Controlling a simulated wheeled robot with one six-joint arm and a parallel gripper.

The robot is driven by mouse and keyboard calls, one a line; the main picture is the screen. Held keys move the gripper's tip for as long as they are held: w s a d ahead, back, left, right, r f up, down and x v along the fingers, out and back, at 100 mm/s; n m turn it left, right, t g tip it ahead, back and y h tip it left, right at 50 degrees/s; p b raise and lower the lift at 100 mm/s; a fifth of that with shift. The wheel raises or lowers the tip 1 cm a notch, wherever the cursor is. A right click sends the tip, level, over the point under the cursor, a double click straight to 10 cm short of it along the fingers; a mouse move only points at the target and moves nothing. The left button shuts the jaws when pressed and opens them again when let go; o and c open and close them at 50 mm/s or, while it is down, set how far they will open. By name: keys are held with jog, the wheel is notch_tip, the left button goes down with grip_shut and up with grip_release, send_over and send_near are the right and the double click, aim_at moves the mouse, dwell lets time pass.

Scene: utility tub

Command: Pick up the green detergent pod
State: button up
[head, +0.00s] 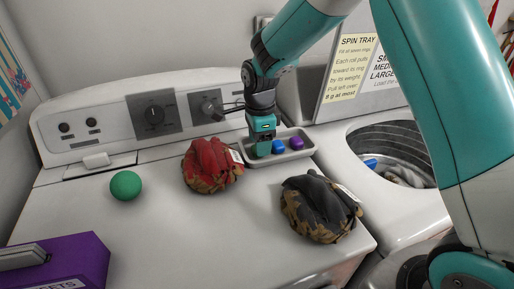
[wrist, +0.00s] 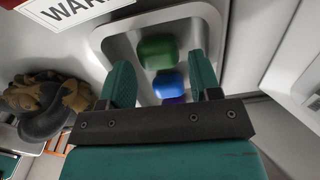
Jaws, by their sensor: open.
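The green detergent pod (wrist: 157,51) lies in a pale grey tray (wrist: 109,37), seen in the wrist view between and just beyond my fingertips. My gripper (wrist: 160,65) is open, with one teal finger on each side of the pod's near edge and nothing visibly held. A blue pod (wrist: 168,85) lies next to the green one, with a purple pod beyond it. In the head view my gripper (head: 262,150) points down into the left part of the tray (head: 282,159) and hides the green pod. The blue pod (head: 278,146) and purple pod (head: 297,143) show to its right.
A red patterned bundle (head: 211,166) sits left of the tray and a dark one (head: 320,209) in front. A green ball (head: 126,185) and purple box (head: 75,262) are farther left. An open washer tub (head: 390,150) is to the right.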

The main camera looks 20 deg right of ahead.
notch_tip(320, 180, down, 2)
jog(key=shift+c, duration=0.2)
jog(key=c, duration=0.6)
jog(key=shift+c, duration=0.2)
